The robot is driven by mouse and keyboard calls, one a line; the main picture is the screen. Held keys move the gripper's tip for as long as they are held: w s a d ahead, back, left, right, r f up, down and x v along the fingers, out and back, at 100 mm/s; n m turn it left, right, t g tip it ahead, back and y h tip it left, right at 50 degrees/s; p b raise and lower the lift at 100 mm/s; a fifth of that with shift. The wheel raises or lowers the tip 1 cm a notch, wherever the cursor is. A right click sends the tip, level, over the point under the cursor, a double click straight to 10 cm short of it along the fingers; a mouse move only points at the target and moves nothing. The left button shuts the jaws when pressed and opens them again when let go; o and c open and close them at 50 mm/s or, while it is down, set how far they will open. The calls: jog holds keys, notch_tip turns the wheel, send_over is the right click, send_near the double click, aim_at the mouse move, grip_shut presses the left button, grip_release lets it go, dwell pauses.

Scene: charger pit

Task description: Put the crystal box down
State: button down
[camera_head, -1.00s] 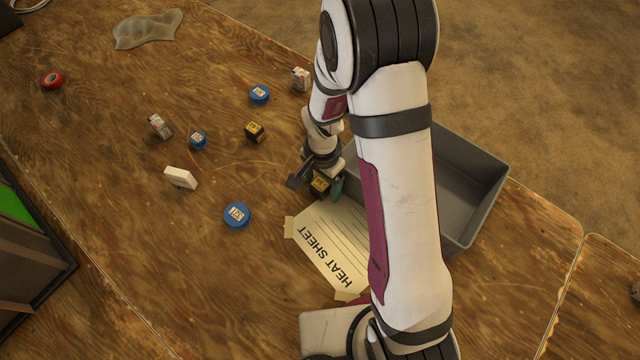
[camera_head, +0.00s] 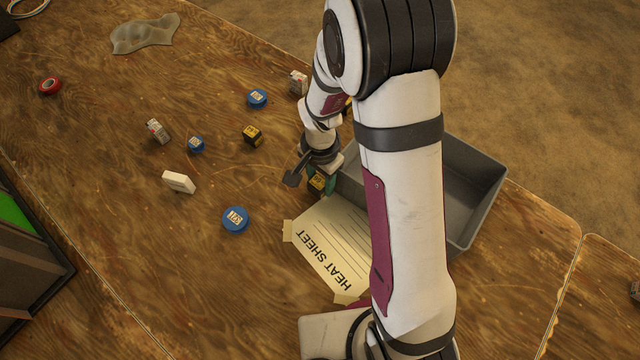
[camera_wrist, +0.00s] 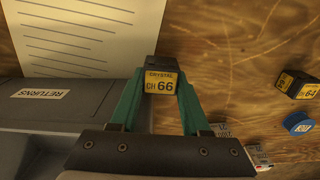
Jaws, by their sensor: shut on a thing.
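The crystal box is a small black box with a yellow label reading "CRYSTAL CH 66"; it shows in the wrist view (camera_wrist: 162,80) between green fingertips. My gripper (camera_wrist: 160,92) is shut on it. In the head view the box (camera_head: 318,181) is at my gripper (camera_head: 317,184), over the table just beyond the top edge of the heat sheet (camera_head: 328,250) and beside the grey bin. I cannot tell whether the box touches the table.
The grey bin (camera_head: 476,190), labelled "RETURNS" in the wrist view (camera_wrist: 42,93), stands right of my gripper, partly behind my arm. Another black-and-yellow box (camera_head: 253,135), blue round tins (camera_head: 236,219), a white box (camera_head: 179,182) and small cartons (camera_head: 157,131) lie to the left. Bare wood separates them.

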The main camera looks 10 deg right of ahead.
aim_at(321, 180)
notch_tip(321, 180, up, 16)
jog(key=f, duration=0.1)
jog(key=s+d+f, duration=0.1)
jog(key=d+f, duration=0.2)
jog(key=d, duration=0.9)
jog(key=s+d+f, duration=0.2)
jog(key=d+f, duration=0.2)
jog(key=d, duration=0.7)
jog(key=shift+n, duration=0.3)
jog(key=f, duration=0.9)
jog(key=shift+w+d+f, duration=0.15)
jog(key=shift+d+f, duration=0.15)
jog(key=shift+f, duration=0.05)
jog(key=shift+f, duration=0.15)
jog(key=shift+c, duration=1.9)
grip_release()
